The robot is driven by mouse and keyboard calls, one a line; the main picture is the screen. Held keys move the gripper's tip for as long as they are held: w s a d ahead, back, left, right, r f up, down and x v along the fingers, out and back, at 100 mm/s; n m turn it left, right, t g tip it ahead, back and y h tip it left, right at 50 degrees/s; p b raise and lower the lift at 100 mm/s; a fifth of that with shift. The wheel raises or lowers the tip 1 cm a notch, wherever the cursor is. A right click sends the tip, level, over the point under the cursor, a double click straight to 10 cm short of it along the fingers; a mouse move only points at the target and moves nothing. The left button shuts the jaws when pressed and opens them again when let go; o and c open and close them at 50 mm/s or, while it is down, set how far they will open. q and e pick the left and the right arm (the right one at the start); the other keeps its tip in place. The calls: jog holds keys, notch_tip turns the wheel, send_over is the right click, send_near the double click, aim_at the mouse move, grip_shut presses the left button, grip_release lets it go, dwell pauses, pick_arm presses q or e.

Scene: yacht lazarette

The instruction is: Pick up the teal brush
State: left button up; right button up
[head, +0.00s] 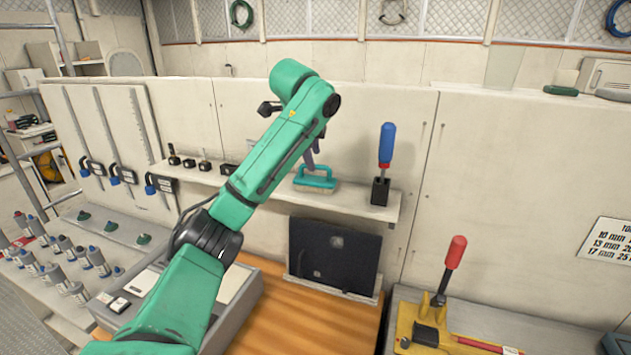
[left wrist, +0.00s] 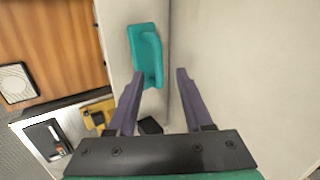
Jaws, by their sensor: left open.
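The teal brush (head: 316,180) stands on the wall shelf (head: 345,200), bristles down and its looped handle on top. In the left wrist view the brush (left wrist: 146,52) lies just beyond the fingertips, closer to the left-hand finger. My left gripper (left wrist: 160,74) is open and empty, with its two purple fingers apart. In the head view my left gripper (head: 311,158) is mostly hidden behind my green arm, with a finger just above the brush handle. I cannot tell whether a finger touches the brush. My right gripper is not in view.
A blue-handled tool in a black holder (head: 380,190) stands right of the brush on the shelf. Small black items (head: 189,162) stand along its left part. A dark panel (head: 335,255) leans below. A yellow tool with a red handle (head: 440,325) is at lower right.

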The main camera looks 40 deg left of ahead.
aim_at(316, 180)
pick_arm(q)
jog(key=p+x, duration=0.1)
jog(key=x, duration=0.2)
jog(key=shift+w+f+p, duration=0.15)
jog(key=shift+w+p, duration=0.1)
jog(key=shift+p, duration=0.1)
jog(key=shift+a+f, duration=0.1)
jog(key=shift+f, duration=0.2)
jog(key=shift+s, duration=0.15)
jog(key=c, duration=0.4)
grip_shut()
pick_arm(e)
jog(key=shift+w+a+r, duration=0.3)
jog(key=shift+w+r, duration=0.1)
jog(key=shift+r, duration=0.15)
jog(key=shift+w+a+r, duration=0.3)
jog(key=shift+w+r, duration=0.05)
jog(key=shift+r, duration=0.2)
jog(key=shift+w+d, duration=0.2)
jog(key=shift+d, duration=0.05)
